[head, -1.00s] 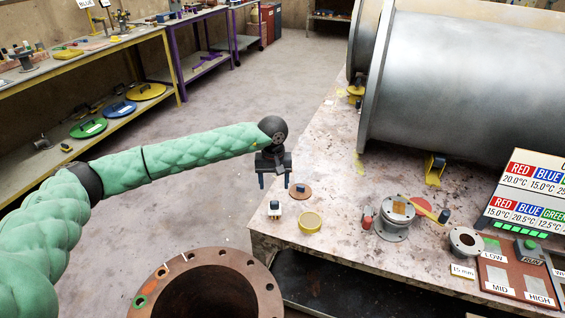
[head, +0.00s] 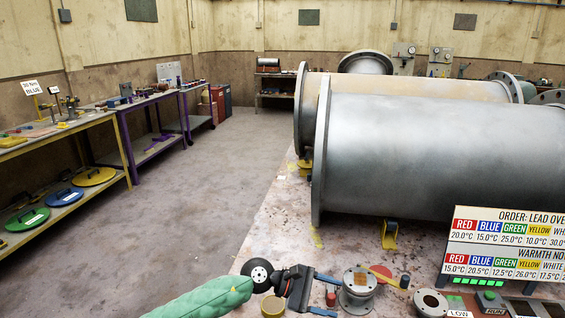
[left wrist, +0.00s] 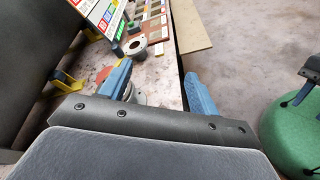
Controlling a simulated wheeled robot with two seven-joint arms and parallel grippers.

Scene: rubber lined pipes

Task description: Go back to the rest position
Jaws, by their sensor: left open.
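My left arm, in a green padded sleeve, comes in at the bottom of the head view. My left gripper (head: 325,294) points right over the bench's near part, its two blue fingers apart and nothing between them. In the left wrist view the open fingers (left wrist: 157,88) show above the bench edge, with a small flanged piece partly hidden behind one finger. In the head view the short flanged pipe piece (head: 358,286) is just beyond the fingertips; I cannot tell the gap.
Large grey flanged pipes (head: 440,155) lie along the bench (head: 272,232). A yellow ring (head: 272,306), a metal ring (head: 430,303) and a sign board (head: 500,245) are near the gripper. Side tables (head: 60,135) stand at left. The floor (head: 210,180) between is clear.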

